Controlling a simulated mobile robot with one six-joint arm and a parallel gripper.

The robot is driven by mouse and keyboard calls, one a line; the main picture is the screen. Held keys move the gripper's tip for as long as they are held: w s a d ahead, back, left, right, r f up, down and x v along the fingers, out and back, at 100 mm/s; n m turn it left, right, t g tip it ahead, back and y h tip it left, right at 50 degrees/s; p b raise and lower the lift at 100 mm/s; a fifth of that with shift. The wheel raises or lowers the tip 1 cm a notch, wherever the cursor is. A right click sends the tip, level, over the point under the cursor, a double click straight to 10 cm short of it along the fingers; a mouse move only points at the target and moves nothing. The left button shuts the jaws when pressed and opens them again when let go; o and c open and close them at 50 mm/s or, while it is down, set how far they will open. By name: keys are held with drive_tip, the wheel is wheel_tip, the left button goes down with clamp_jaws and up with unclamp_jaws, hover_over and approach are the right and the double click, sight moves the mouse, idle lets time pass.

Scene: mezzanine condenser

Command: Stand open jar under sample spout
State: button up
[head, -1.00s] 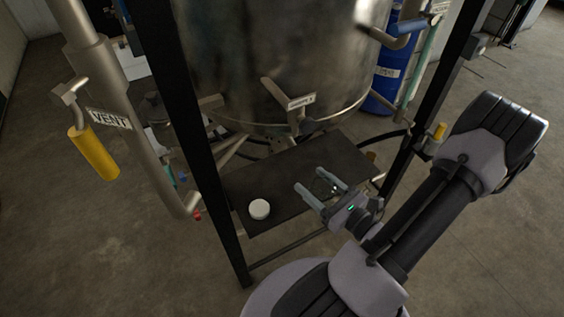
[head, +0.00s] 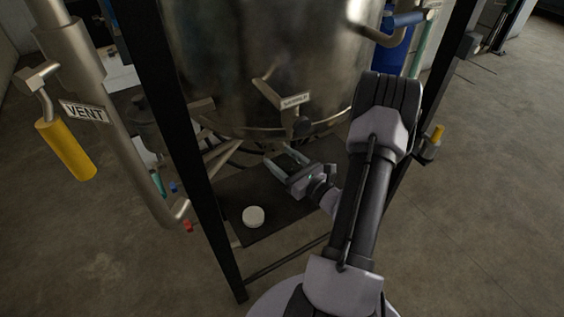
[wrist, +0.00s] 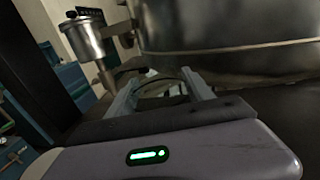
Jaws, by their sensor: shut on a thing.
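My gripper (head: 279,158) is shut on a clear glass jar (head: 287,164), which is hard to make out between the fingers. In the wrist view the jar's round, open rim (wrist: 165,86) shows between the two fingertips. The sample spout (head: 301,126), under a small label plate, sticks out from the lower front of the steel vessel. In the head view the gripper and jar are below the spout and a little to its left. Whether the jar's base touches the shelf cannot be told. A round white lid (head: 253,217) lies on the shelf, left of the gripper.
The dark shelf (head: 238,188) is under the large steel vessel (head: 255,70), between black frame posts (head: 175,120). A vent pipe with a yellow handle (head: 66,150) stands at the left. A blue drum (head: 394,55) is behind at the right. Bare shelf shows around the lid.

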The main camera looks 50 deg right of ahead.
drive_tip(key=shift+f, duration=0.1)
drive_tip(key=o, duration=1.7)
drive_tip(key=shift+c, duration=0.2)
drive_tip(key=shift+r, duration=0.3)
drive_tip(key=s, duration=0.4)
drive_tip(key=s+a+p, duration=0.1)
drive_tip(key=s, duration=0.3)
drive_tip(key=s+p, duration=0.1)
drive_tip(key=s, duration=0.3)
drive_tip(key=shift+a+f, duration=0.15)
drive_tip(key=shift+a, duration=0.05)
